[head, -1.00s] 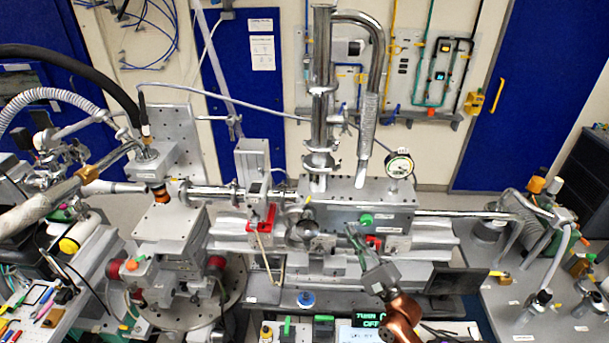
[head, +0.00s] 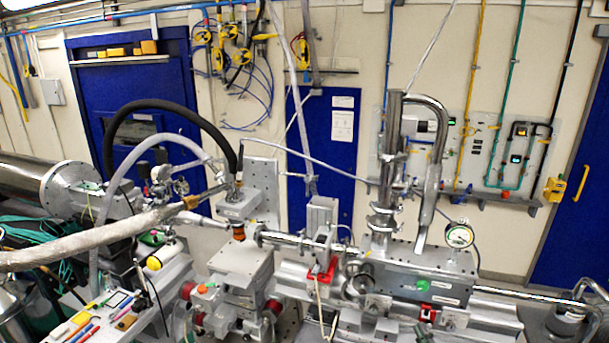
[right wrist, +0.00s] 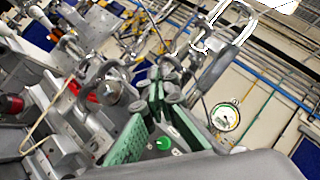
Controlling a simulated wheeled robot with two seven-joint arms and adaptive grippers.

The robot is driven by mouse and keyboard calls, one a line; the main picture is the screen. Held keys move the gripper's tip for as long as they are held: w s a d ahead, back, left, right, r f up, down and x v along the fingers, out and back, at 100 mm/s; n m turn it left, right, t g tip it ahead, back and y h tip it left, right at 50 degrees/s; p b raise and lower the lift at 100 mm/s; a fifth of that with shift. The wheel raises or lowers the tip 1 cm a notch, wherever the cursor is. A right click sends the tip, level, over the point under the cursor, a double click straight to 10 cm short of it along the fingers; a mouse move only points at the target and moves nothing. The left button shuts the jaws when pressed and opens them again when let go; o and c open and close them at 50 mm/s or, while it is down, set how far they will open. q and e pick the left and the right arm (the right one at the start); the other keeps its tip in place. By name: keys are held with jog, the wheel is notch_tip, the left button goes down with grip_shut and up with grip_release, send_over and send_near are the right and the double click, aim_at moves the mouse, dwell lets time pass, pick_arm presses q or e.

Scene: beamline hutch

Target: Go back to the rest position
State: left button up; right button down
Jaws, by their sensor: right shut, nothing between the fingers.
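The green knob (right wrist: 163,144) shows close to the fingers there. Whether they touch the hardware behind them cannot be told. The rest of my right arm is below the head view. My left gripper is not in view.
A round dial gauge (head: 459,236) stands on the chamber, beside a tall bent steel pipe (head: 435,170). A thick wrapped pipe (head: 95,237) and a black hose (head: 175,108) crowd the left. A tool board (head: 100,318) is at lower left.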

jog(key=s+a+f+n+g+h, duration=0.15)
jog(key=s+f+n+g, duration=0.35)
jog(key=f, duration=0.5)
jog(key=s+a+f+n+g+h, duration=0.15)
jog(key=s+f+n+g, duration=0.25)
jog(key=f+n, duration=0.5)
jog(key=s+d+f+n+g+h, duration=0.4)
jog(key=s+f, duration=0.4)
jog(key=s, duration=0.4)
jog(key=s+d+f+n+g+h, duration=0.25)
jog(key=s+f+g, duration=0.25)
jog(key=s+f, duration=0.5)
jog(key=s+f+g+y+b, duration=0.1)
jog(key=s+f+b, duration=0.15)
jog(key=f, duration=1.35)
jog(key=s+f+g+y+b, duration=0.1)
jog(key=s+f+b, duration=0.15)
jog(key=f, duration=1.45)
pick_arm(q)
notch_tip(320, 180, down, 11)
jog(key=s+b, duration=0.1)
jog(key=b, duration=0.4)
jog(key=shift+b, duration=0.35)
pick_arm(e)
jog(key=s+f+g, duration=0.1)
jog(key=s+f, duration=1.7)
jog(key=f, duration=0.3)
jog(key=shift+s+a+f+n, duration=0.25)
jog(key=shift+f+n, duration=0.15)
jog(key=shift+n, duration=0.05)
